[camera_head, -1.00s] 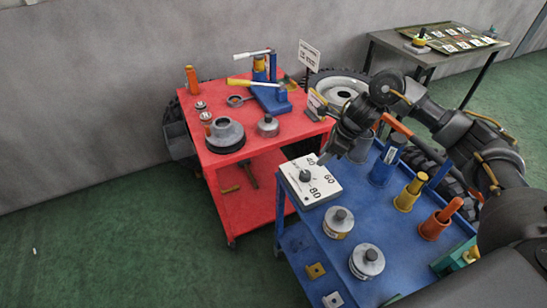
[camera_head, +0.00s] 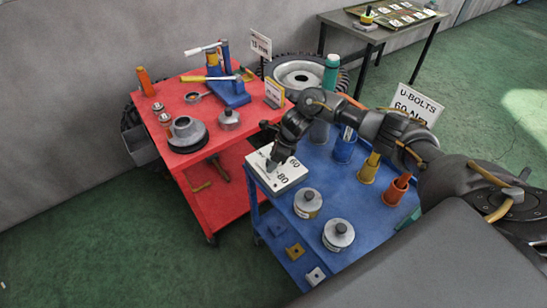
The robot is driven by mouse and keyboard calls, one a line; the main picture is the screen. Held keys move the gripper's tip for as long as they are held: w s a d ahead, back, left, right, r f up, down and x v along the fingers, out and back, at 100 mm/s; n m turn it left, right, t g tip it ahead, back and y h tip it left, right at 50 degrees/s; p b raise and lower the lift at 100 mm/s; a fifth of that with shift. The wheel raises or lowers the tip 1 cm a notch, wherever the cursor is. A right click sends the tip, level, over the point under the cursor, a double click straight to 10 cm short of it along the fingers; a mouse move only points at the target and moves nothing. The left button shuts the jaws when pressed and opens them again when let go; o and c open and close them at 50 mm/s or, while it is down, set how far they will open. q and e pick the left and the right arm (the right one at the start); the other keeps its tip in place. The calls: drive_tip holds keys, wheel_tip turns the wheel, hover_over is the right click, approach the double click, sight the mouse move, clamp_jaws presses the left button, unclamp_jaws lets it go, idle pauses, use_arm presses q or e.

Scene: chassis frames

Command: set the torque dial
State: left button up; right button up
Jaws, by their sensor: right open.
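The torque dial (camera_head: 291,172) is a white-topped box at the far left corner of the blue cart. The numbers 60 and 80 show on its top; other markings are partly covered. My right gripper (camera_head: 271,164) points down over the middle of the dial, where it hides the knob. Its jaws are open; I cannot tell whether they touch the knob. A white sign (camera_head: 415,105) behind the blue cart reads "U-BOLTS" and "60 Nm", partly covered by my right arm. My left gripper is out of view.
The blue cart (camera_head: 330,203) also bears lidded tins (camera_head: 338,235) and coloured holders (camera_head: 368,168) close to the dial. A red cart (camera_head: 222,140) with tools and parts stands at the left. Green floor is clear at the lower left.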

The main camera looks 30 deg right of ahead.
drive_tip(key=c, duration=0.9)
drive_tip(key=shift+d, duration=0.15)
drive_tip(key=shift+c, duration=0.4)
